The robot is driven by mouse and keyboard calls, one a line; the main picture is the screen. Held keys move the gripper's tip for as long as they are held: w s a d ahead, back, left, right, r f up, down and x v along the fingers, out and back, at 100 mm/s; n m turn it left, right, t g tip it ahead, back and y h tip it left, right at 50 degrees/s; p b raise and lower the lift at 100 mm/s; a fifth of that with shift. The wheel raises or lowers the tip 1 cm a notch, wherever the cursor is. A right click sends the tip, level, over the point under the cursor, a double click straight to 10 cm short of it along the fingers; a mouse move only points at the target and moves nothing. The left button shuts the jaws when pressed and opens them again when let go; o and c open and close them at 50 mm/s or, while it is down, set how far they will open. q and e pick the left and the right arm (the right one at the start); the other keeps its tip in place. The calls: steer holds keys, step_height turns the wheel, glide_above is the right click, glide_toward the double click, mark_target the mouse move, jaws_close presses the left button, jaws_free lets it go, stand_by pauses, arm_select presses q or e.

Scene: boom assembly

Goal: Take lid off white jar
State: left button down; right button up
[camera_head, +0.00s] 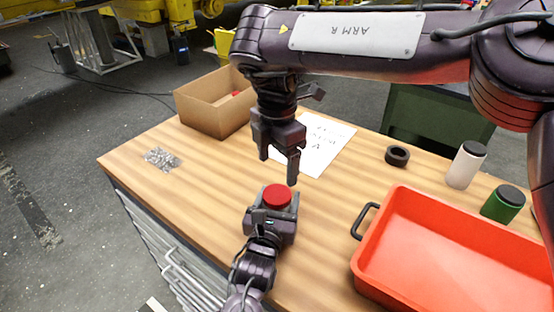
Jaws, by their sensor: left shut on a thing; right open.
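A thing with a round red lid (277,195) stands on the near part of the table, between the fingers of my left gripper (270,218). That gripper is shut on it, and its body is mostly hidden, so I cannot tell its colour. My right gripper (279,168) is open and empty, pointing down just above the red lid and apart from it. A white jar (463,170) with a black lid (474,149) stands upright at the right of the table.
A green jar (499,207) with a black lid stands behind a large red tray (397,215) at the right. A black ring (397,156), a paper sheet (334,139), an open cardboard box (215,115) and small metal parts (162,159) lie on the wooden table (205,185).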

mark_target(277, 193)
steer(key=n, duration=0.3)
steer(key=shift+f, duration=0.2)
step_height(277, 193, down, 8)
steer(key=shift+r, duration=0.2)
steer(key=shift+c, duration=0.3)
steer(key=c, duration=1)
steer(key=n, duration=0.6)
steer(key=shift+r+n, duration=0.1)
steer(key=shift+n, duration=0.2)
steer(key=n, duration=0.6)
